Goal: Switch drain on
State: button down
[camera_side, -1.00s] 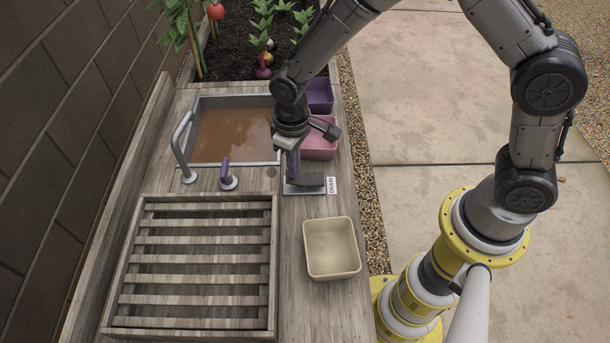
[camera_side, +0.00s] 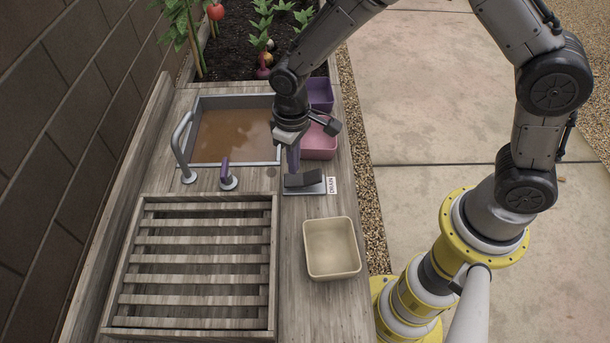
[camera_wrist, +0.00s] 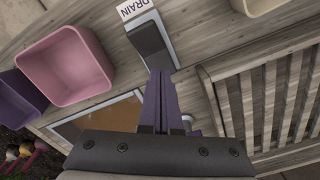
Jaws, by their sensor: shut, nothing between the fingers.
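The drain switch (camera_side: 304,181) is a dark grey rocker on a pale metal plate, beside a white label reading DRAIN (camera_side: 332,185). It also shows in the wrist view (camera_wrist: 149,38), with the plate around it. My gripper (camera_side: 293,167) has purple fingers, pressed together and empty, pointing down. Its fingertips are at the sink-side end of the switch; in the wrist view the fingertips (camera_wrist: 161,76) overlap the near edge of the plate. I cannot tell whether they touch the rocker. The sink (camera_side: 188,130) holds brown water.
A curved faucet (camera_side: 178,145) and a purple-handled tap (camera_side: 226,175) stand by the sink. A slatted wooden rack (camera_side: 273,265) and a beige bin (camera_side: 332,248) are nearer the camera. Pink (camera_side: 320,145) and purple (camera_side: 320,95) bins sit behind the switch.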

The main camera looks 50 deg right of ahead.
notch_tip(320, 180, up, 5)
jog(key=shift+f, duration=0.15)
dwell(0.4)
jog(key=shift+d, duration=0.1)
notch_tip(320, 180, up, 8)
jog(key=m+t, duration=0.1)
jog(key=t, duration=0.1)
send_over(295, 179)
jog(key=w+d, duration=0.1)
jog(key=d, duration=0.2)
jog(key=s+d+r+m+t, duration=0.1)
jog(key=s+d+r, duration=0.2)
jog(key=r, duration=0.2)
jog(key=s+d+r+t, duration=0.1)
jog(key=s+d+r, duration=0.15)
jog(key=r, duration=0.25)
jog(key=s+d, duration=0.2)
jog(key=s, duration=0.6)
jog(key=s+d+m+t, duration=0.1)
jog(key=s+d, duration=0.2)
jog(key=s, duration=0.5)
jog(key=shift+s+d+f+t, duration=0.2)
jog(key=shift+s+t, duration=0.05)
jog(key=shift+t, duration=0.05)
